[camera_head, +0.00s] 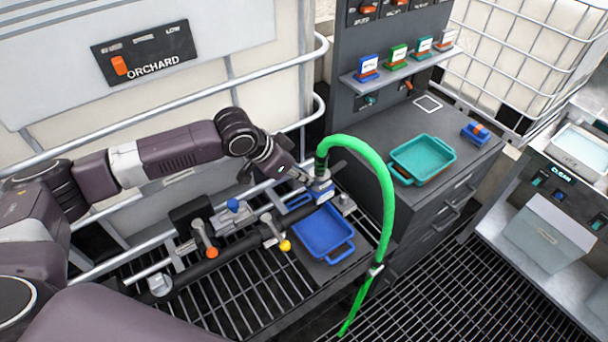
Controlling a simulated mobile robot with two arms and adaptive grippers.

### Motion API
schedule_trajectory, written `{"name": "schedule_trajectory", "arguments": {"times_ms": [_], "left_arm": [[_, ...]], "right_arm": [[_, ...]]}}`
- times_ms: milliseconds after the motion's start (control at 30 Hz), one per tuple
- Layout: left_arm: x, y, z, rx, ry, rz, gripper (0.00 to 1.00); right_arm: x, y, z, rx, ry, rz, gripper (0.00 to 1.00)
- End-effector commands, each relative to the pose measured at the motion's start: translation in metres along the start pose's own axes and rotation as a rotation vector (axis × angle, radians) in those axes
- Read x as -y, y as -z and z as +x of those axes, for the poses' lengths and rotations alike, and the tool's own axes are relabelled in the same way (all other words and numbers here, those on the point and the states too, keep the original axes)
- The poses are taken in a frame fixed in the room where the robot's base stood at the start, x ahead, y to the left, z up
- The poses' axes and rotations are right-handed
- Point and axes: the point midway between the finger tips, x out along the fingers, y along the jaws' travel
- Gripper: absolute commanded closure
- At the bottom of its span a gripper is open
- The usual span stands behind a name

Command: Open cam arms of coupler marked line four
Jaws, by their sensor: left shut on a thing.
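A coupler (321,190) with a blue-and-white label joins the end of a bright green hose (385,200) to the black manifold pipe (240,248). My left gripper (303,178) reaches in from the left and is shut at the coupler's left side. The gripped part looks like a cam arm, but the fingers hide most of it. The label is too small to read. A short metal piece (345,203) stands just right of the coupler. My right gripper is out of view.
The pipe carries orange (211,253), blue (233,205) and yellow (285,245) handle knobs. A blue tray (345,252) sits below the coupler. The hose hangs down to the grating. A teal tray (450,153) stands on the grey cabinet at right.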

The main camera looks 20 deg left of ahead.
Motion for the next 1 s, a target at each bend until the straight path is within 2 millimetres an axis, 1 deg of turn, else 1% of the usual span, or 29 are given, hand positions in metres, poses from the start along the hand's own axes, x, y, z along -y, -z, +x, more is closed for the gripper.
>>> {"name": "schedule_trajectory", "arguments": {"times_ms": [33, 200, 367, 500, 700, 800, 1000], "left_arm": [[0.0, -0.009, 0.004, -0.036, 0.0, -0.003, 1.0], [0.0, -0.02, 0.006, -0.193, 0.001, -0.002, 1.0], [0.0, -0.029, 0.009, -0.345, 0.001, -0.001, 1.0], [0.0, -0.036, 0.012, -0.473, 0.0, 0.0, 1.0], [0.0, -0.043, 0.015, -0.637, -0.001, -0.001, 1.0], [0.0, -0.044, 0.015, -0.704, -0.001, -0.001, 1.0], [0.0, -0.046, 0.015, -0.802, -0.001, -0.001, 1.0]], "right_arm": [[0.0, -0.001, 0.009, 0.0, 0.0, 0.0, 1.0], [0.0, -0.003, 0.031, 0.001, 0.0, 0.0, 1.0], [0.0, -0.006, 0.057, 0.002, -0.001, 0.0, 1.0], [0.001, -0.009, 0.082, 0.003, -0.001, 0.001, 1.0], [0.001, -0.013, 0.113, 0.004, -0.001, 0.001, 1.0], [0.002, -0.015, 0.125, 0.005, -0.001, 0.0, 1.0], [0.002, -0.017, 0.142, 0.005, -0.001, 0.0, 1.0]]}}
